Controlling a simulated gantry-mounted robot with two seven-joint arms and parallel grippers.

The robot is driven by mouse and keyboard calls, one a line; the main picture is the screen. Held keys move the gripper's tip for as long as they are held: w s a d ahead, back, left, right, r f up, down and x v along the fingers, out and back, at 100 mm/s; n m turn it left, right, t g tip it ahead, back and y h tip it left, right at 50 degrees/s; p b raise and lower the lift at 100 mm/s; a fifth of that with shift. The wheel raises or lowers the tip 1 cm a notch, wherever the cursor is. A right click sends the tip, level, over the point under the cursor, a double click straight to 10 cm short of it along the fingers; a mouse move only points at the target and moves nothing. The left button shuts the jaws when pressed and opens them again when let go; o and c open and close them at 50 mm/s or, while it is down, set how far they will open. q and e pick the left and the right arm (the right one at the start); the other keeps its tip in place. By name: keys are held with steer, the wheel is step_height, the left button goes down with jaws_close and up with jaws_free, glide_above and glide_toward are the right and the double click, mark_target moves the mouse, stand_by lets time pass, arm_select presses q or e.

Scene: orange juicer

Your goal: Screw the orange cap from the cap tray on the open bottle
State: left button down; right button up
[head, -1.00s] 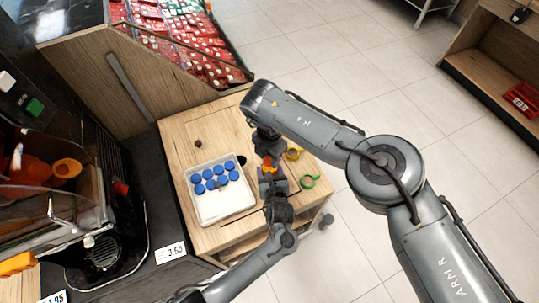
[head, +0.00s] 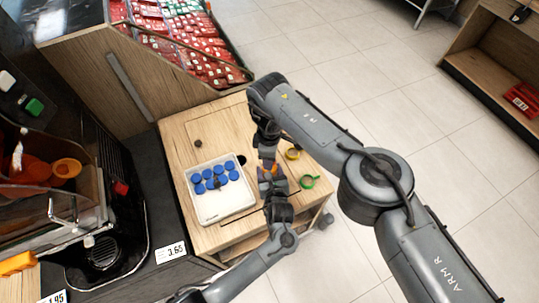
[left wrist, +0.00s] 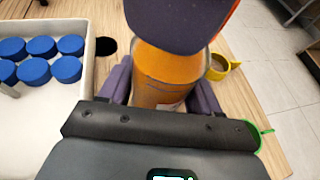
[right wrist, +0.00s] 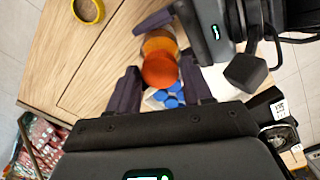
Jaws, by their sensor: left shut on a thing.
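My left gripper (head: 273,183) is shut around the juice-filled bottle (left wrist: 170,75), which stands between its fingers over the wooden table. The orange-red cap (right wrist: 160,71) appears at the bottle's top in the right wrist view; whether it is seated cannot be told. My right gripper (right wrist: 160,88) is above the bottle, its fingers apart on either side of the cap, with gaps visible. A dark right finger (left wrist: 180,22) hides the bottle's mouth in the left wrist view. The bottle (right wrist: 158,42) partly shows behind the cap in the right wrist view.
A white tray (head: 225,213) holding several blue caps (head: 220,169) stands left of the bottle. A yellow cup-like ring (head: 293,154) and a green one (head: 309,182) lie to the right. A dark hole (left wrist: 106,46) is in the tabletop. The table's far left is mostly clear.

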steer(key=o, duration=0.3)
step_height(320, 180, up, 12)
stand_by(0.7)
arm_select(q)
steer(key=shift+c, duration=0.7)
jaws_free()
